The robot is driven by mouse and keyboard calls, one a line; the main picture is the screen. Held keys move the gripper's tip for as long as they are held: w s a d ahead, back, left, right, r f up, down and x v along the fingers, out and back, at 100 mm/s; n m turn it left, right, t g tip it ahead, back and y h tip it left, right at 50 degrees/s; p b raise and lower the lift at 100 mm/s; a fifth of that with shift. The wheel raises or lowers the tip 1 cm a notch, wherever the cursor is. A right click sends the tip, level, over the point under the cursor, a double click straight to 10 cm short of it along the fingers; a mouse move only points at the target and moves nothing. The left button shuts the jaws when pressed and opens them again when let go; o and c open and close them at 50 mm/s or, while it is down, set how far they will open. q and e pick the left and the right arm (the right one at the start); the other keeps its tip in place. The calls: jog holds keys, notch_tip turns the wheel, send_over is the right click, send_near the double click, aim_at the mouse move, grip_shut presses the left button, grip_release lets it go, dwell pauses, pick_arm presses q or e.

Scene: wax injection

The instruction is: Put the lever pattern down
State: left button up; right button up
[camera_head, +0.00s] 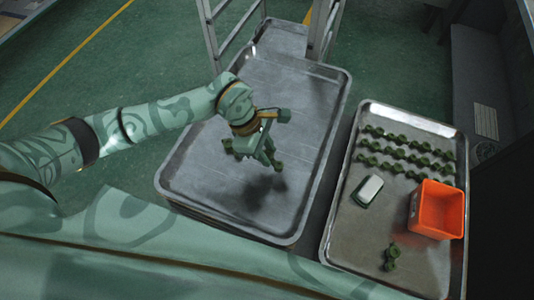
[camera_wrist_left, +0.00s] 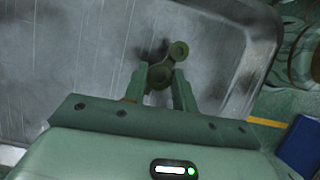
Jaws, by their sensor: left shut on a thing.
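My left gripper (camera_head: 268,155) is over the left metal tray (camera_head: 215,160) in the head view. It is shut on a dark green lever pattern (camera_head: 278,166), which shows at the fingertips. In the left wrist view the lever pattern (camera_wrist_left: 178,50) sticks out beyond the two fingers of the left gripper (camera_wrist_left: 166,78), its round end pointing away. A dark shadow lies on the tray below, and the pattern appears to be held above the surface. My right gripper is not in view.
The left tray is otherwise bare. A rack frame (camera_head: 212,38) stands behind the left tray.

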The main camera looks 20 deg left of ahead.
pick_arm(q)
jog(key=shift+w+a+f+b, duration=0.15)
jog(key=shift+w+f, duration=0.25)
jog(key=shift+f, duration=0.15)
jog(key=shift+w+a+f+b, duration=0.1)
jog(key=shift+w+f+b, duration=0.05)
jog(key=shift+w+f, duration=0.3)
notch_tip(320, 180, down, 4)
jog(key=shift+r+b, duration=0.2)
jog(key=shift+b, duration=0.4)
jog(key=shift+w+r, duration=0.1)
jog(key=o, duration=0.9)
jog(key=shift+o, duration=0.2)
jog(key=shift+a+r, duration=0.1)
jog(key=shift+r, duration=0.1)
jog(key=p+v, duration=0.3)
jog(key=v, duration=0.8)
jog(key=shift+r, duration=0.3)
